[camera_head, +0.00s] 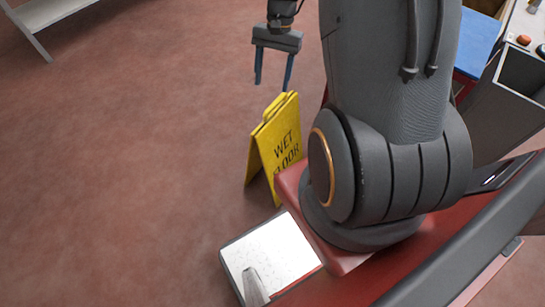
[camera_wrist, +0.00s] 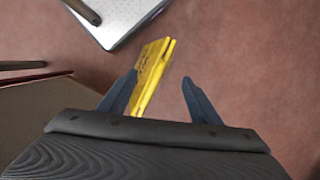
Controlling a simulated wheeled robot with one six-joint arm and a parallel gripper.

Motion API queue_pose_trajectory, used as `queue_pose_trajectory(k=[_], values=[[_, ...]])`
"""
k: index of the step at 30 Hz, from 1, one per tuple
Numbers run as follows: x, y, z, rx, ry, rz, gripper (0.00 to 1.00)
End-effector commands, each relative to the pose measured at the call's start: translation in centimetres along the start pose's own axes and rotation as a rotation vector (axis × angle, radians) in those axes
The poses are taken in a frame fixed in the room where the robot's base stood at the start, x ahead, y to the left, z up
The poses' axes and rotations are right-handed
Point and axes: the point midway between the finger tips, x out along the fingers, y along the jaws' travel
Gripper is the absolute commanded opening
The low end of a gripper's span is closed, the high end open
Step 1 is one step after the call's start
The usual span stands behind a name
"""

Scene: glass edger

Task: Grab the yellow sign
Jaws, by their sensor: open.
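The yellow sign (camera_head: 276,150), lettered "WET FLOOR", stands upright as a folded A-frame on the reddish floor in the head view. My arm's base hides part of its right lower side. My gripper (camera_head: 273,84) is open and empty, above the sign, pointing down. In the wrist view the sign (camera_wrist: 152,72) shows from above as a narrow yellow shape. It lies between the lines of my two open fingers (camera_wrist: 159,88), closer to the left finger. The fingers do not visibly touch it.
A white-topped plate (camera_head: 270,252) lies near the sign; its pale surface also shows in the wrist view (camera_wrist: 118,18). A grey rack (camera_head: 45,14) is at the upper left. A blue-topped item (camera_head: 478,45) stands at the right. Floor left of the sign is clear.

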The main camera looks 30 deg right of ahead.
Motion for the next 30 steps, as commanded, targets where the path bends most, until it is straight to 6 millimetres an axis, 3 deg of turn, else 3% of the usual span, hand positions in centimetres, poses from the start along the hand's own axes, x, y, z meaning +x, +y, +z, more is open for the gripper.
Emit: queue_pose_trajectory(k=[1, 3, 9, 23, 30], values=[[3.0, 0.4, -2.3, 0.062, -0.027, -0.009, 0.58], [5.4, 0.9, -4.3, 0.137, -0.061, -0.022, 0.58], [9.7, 1.9, -7.7, 0.271, -0.12, -0.047, 0.58], [13.5, 1.9, -7.7, 0.297, -0.132, -0.053, 0.58], [16.7, 1.4, -7.0, 0.297, -0.134, -0.051, 0.58]])
